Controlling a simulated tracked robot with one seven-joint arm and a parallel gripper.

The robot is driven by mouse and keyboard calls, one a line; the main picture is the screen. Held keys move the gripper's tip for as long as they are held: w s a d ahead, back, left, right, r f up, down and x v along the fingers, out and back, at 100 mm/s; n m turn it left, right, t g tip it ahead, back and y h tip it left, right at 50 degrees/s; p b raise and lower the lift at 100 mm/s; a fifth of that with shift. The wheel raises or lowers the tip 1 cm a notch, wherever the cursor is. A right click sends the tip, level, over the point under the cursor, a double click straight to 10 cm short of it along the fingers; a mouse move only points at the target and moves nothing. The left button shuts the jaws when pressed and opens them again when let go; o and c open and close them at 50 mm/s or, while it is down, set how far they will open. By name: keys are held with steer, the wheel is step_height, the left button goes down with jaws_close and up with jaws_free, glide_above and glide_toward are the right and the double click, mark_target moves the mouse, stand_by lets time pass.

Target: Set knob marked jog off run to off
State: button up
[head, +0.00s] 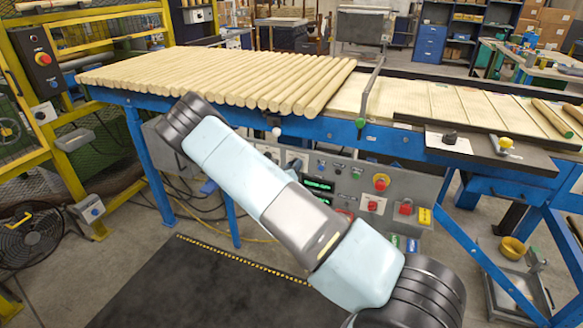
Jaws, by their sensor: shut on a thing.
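A grey control panel (338,184) hangs under the front edge of the blue-framed table. A black knob (450,137) on a white plate and a yellow knob (505,143) stand on the dark ledge at right. No marking is readable, so I cannot tell which knob is marked jog off run. My gripper does not show; my arm hides the area behind it.
Light wooden rods (215,75) lie in a row on the table. A yellow frame (60,110) and a fan (35,235) stand at left. A dark mat (215,290) covers the floor in front.

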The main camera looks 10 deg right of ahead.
steer(key=shift+w+a+n, duration=0.15)
steer(key=shift+a+n, duration=0.15)
steer(key=shift+n, duration=0.5)
steer(key=o, duration=0.8)
steer(key=shift+o, duration=1.2)
steer(key=shift+d, duration=0.1)
steer(key=v, duration=1.4)
